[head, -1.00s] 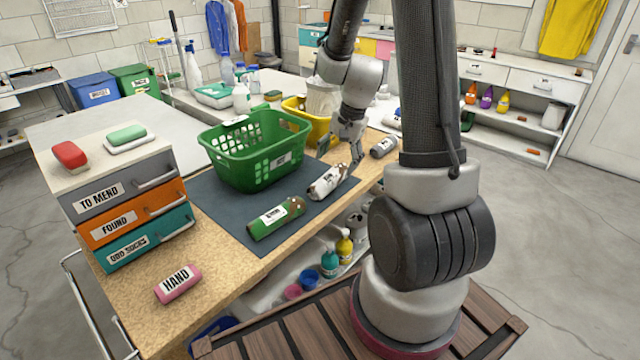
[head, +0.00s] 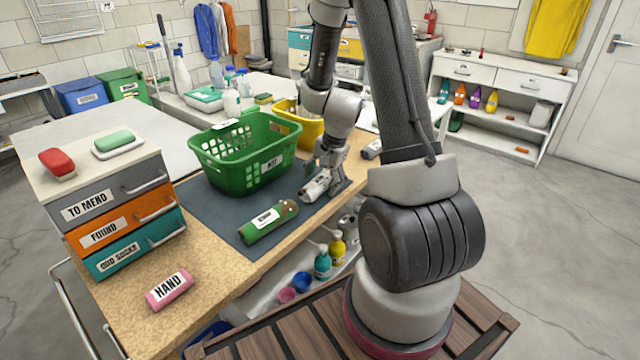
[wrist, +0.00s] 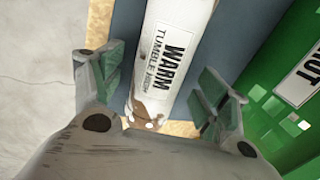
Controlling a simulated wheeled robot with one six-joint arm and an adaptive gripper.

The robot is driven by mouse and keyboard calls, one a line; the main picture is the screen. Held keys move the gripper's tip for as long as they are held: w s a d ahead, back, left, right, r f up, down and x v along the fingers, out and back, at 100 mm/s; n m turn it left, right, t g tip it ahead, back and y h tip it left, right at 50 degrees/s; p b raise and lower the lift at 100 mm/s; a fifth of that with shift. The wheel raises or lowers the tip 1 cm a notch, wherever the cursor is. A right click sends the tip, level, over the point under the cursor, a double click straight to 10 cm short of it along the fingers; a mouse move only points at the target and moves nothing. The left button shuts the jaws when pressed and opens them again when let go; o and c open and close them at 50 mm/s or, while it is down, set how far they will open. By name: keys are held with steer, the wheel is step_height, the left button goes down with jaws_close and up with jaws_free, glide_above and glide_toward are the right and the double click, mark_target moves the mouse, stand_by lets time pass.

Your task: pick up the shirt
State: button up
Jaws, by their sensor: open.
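A white rolled cloth bundle (head: 316,188), which looks like the shirt, lies on the dark mat (head: 208,208) in front of the green basket. In the wrist view the white roll (wrist: 172,50) shows a label reading WARM and brown marks at its near end. My gripper (head: 328,188) is low over this roll in the head view and hides part of it. In the wrist view my gripper (wrist: 160,80) is open, with one green-padded finger on each side of the roll. I cannot tell whether the fingers touch it.
The green basket (head: 245,170) stands close by, its wall near a finger in the wrist view (wrist: 280,90). A green roll (head: 268,222) lies nearer on the mat. A grey roll (head: 371,149) lies farther back. A drawer unit (head: 110,215) and pink HAND block (head: 169,288) are left.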

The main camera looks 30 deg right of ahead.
steer(key=c, duration=1.2)
